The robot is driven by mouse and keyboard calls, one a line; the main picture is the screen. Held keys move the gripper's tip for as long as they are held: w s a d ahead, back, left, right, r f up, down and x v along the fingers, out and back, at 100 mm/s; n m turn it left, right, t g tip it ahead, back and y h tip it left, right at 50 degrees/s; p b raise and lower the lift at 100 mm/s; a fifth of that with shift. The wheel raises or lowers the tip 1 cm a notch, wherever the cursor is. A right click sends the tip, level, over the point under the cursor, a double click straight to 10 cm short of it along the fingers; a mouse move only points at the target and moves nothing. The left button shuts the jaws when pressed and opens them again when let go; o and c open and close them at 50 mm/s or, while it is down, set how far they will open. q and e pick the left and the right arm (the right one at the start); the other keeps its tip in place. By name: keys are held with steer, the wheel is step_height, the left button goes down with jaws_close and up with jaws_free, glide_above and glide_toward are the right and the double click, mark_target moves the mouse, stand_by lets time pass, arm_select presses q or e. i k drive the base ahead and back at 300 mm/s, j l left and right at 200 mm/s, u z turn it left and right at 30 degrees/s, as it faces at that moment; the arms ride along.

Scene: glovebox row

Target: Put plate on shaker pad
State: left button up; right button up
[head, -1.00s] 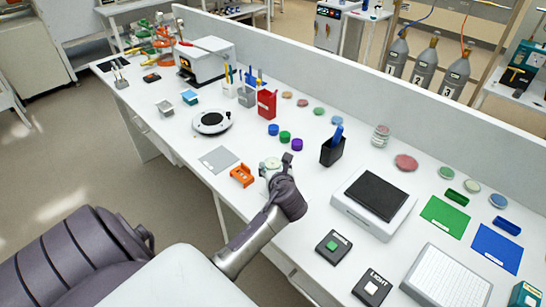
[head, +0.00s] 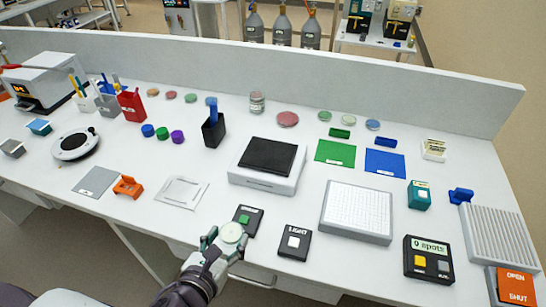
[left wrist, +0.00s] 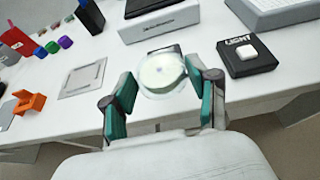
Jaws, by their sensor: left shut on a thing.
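My left gripper (head: 222,247) is shut on a round, clear plate with a pale cream-green middle (head: 232,235). It holds the plate near the table's front edge, in front of the green-button box. In the left wrist view the plate (left wrist: 162,73) sits between the two teal-padded fingers (left wrist: 163,92). The shaker pad (head: 268,156) is a dark square on top of a white device (head: 262,181). It lies behind and to the right of the gripper, apart from the plate, and its top is bare. My right gripper is not in view.
A green-button box (head: 241,220) is just behind the plate, and a LIGHT box (head: 295,242) stands to the right. A flat white frame (head: 182,192) and an orange holder (head: 128,187) lie left. A black pen cup (head: 214,131) stands left of the shaker.

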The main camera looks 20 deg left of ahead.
mark_target(270, 152)
steer(key=j+z, duration=0.15)
steer(key=z, duration=0.25)
steer(key=j+z, duration=0.2)
steer(key=z, duration=0.2)
steer(key=k+j+z, duration=0.1)
steer(key=z, duration=0.35)
steer(key=k+j+z, duration=0.1)
steer(key=z, duration=0.3)
steer(key=k+j+z, duration=0.2)
steer(key=k+j, duration=0.2)
steer(key=k+j+z, duration=0.2)
steer(key=k+j, duration=0.15)
steer(key=k, duration=0.15)
steer(key=k+j+z, duration=0.2)
steer(key=k, duration=0.3)
steer(key=j, duration=0.35)
steer(key=i+j, duration=0.15)
steer(key=j, duration=0.25)
